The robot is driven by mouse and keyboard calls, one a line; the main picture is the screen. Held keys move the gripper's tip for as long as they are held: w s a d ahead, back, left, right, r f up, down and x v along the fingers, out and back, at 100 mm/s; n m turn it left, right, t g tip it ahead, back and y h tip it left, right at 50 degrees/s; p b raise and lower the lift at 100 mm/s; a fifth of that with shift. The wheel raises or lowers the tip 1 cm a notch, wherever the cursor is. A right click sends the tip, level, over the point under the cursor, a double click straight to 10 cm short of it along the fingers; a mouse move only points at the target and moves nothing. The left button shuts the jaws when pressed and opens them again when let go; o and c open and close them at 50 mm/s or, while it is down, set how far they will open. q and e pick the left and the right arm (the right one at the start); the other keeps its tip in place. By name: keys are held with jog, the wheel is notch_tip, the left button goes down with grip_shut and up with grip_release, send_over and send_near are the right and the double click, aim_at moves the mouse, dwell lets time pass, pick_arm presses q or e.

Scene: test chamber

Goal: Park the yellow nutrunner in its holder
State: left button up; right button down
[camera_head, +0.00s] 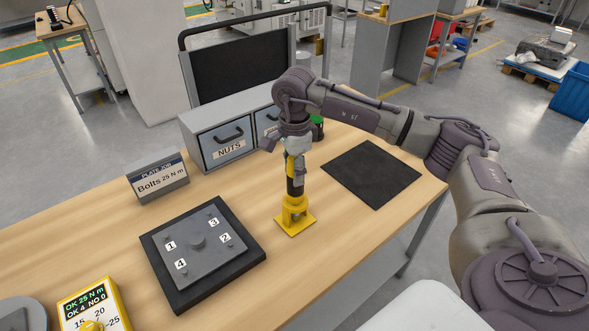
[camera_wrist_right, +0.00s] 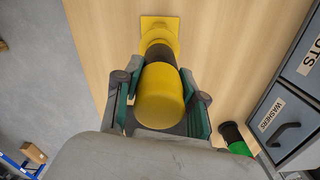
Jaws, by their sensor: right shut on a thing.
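The yellow nutrunner (camera_head: 290,166), with a black lower body, is upright in my right gripper (camera_head: 297,160). The gripper points down and is shut around its upper part. In the right wrist view the nutrunner's rounded yellow end (camera_wrist_right: 160,97) sits between the two fingers (camera_wrist_right: 160,100). The yellow holder (camera_head: 294,222) with its square base stands on the table directly below. The nutrunner's lower end lines up with the holder and appears to be in it; how deep it sits is hard to tell. The holder's base also shows in the right wrist view (camera_wrist_right: 160,22). My left gripper is not in view.
A dark plate with numbered bolts (camera_head: 195,250) lies left of the holder, a black mat (camera_head: 371,174) to its right. Grey drawers (camera_head: 222,142) and a green-topped black container (camera_head: 317,128) stand behind. A sign (camera_head: 158,181) and yellow display box (camera_head: 93,308) are at left.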

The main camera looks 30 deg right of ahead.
jog(key=c, duration=0.6)
grip_release()
notch_tip(320, 180, up, 12)
jog(key=shift+r, duration=0.1)
